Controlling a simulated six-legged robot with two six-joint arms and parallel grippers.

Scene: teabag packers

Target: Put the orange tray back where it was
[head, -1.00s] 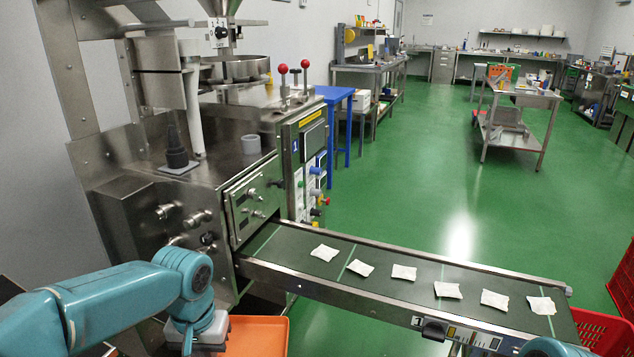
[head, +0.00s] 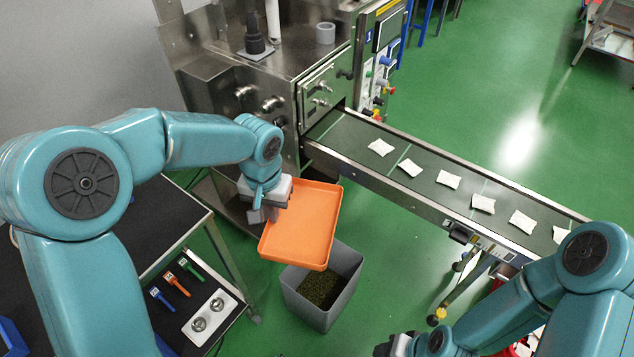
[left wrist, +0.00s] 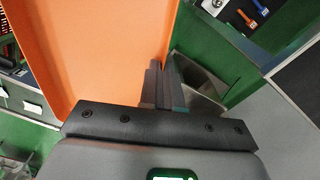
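The orange tray (head: 305,222) is off the floor, in front of the packing machine and partly above a grey bin in the head view. My left gripper (head: 262,212) is at the tray's left edge. In the left wrist view the two fingers (left wrist: 164,88) are close together on the side wall of the orange tray (left wrist: 95,55). The inside of the tray looks empty. My right gripper (head: 398,346) is only partly in view at the bottom edge, and its fingers cannot be made out.
The grey bin (head: 338,299) with dark green contents stands on the floor below the tray. The conveyor (head: 425,193) carries several white teabags to the right. A dark-topped table (head: 165,225) with coloured tools on a lower shelf is at left. Green floor lies beyond the conveyor.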

